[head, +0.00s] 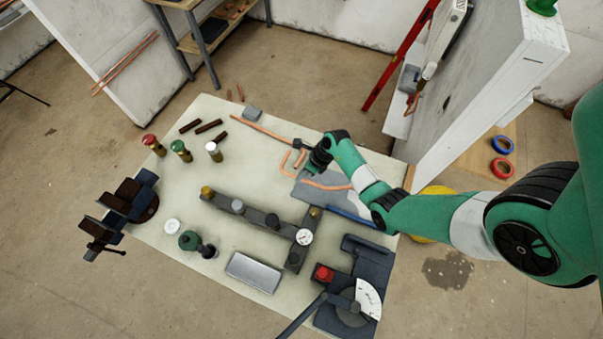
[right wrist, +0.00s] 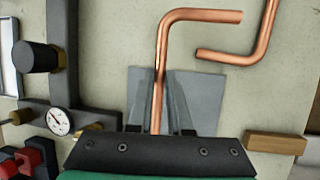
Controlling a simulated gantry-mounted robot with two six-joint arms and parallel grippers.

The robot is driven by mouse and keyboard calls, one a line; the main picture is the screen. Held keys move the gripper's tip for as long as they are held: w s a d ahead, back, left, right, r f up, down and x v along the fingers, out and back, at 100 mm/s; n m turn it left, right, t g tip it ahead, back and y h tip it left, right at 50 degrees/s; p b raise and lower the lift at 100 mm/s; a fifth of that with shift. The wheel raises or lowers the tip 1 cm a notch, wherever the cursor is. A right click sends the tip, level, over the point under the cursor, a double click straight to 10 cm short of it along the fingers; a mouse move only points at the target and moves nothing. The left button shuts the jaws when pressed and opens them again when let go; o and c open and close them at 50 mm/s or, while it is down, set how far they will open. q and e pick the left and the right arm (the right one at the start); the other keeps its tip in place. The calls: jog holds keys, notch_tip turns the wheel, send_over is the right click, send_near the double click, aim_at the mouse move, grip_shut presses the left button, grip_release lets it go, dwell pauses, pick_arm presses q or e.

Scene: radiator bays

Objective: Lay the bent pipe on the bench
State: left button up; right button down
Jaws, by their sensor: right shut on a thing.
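The bent pipe (right wrist: 160,70) is a copper tube with a right-angle bend. In the right wrist view its long leg runs down between my right gripper's jaws (right wrist: 160,118), which are shut on it, and its short leg points right. In the head view my right gripper (head: 318,160) is low over the far right of the pale bench (head: 150,222), beside copper pieces (head: 284,165). I cannot tell whether the held pipe touches the bench. Another bent copper pipe (right wrist: 235,58) lies to its right in the wrist view. My left gripper is not in view.
A manifold with a gauge (head: 304,237) crosses the bench's middle. A vise (head: 128,200) is at the left edge and a dark tool with a dial (head: 367,300) at the front right. A white wall panel (head: 480,90) rises beyond the right side.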

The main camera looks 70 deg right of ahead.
jog(key=shift+r+p, duration=0.1)
jog(key=shift+p, duration=0.3)
jog(key=shift+f, duration=0.3)
dwell(0.5)
jog(key=shift+f+b, duration=0.65)
jog(key=shift+f, duration=0.05)
jog(key=shift+r+p, duration=0.1)
jog(key=shift+p, duration=0.25)
jog(key=shift+f, duration=0.3)
jog(key=shift+f+b, duration=0.3)
jog(key=shift+b, duration=0.05)
